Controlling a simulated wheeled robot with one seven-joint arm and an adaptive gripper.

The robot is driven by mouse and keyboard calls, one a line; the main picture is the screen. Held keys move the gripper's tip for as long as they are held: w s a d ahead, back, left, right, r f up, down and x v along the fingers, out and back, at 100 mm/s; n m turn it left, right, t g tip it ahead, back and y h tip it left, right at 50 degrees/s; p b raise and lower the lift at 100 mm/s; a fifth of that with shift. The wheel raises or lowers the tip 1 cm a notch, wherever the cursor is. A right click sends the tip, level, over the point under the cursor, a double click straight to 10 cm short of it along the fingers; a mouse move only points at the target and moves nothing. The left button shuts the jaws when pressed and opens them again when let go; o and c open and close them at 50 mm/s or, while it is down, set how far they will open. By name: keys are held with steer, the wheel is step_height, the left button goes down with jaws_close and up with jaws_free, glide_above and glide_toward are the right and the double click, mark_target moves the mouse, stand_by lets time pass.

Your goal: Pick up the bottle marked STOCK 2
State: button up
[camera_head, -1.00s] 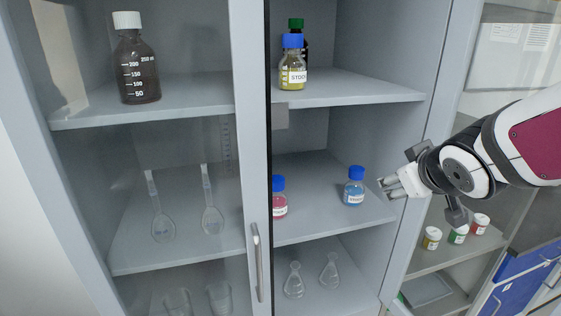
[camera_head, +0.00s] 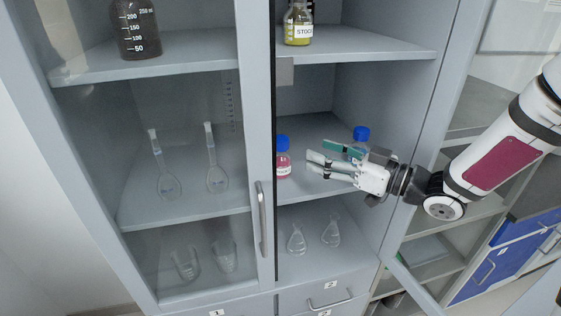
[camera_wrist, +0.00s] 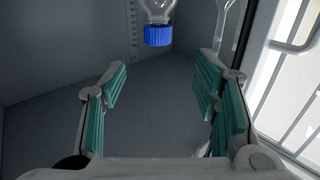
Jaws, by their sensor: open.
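In the head view, my gripper (camera_head: 316,158) is open and empty inside the cabinet's middle shelf space, pointing left. A pink bottle (camera_head: 283,165) with a blue cap stands left of its fingertips, partly hidden by the door frame. No label's number is readable. In the wrist view, a blue-capped bottle (camera_wrist: 157,30) appears upside down beyond my open gripper (camera_wrist: 160,85); I cannot tell which bottle.
A glass door with a handle (camera_head: 262,215) covers the left half, with flasks (camera_head: 217,178) behind it. The middle shelf (camera_head: 315,196) has bare room around the bottles. The cabinet's right upright (camera_head: 428,110) stands close to my arm.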

mark_target(287, 141)
steer(key=p+x, duration=0.1)
steer(key=x, duration=1)
steer(key=shift+w+a+f, duration=0.15)
steer(key=shift+w+a, duration=0.15)
jaws_close()
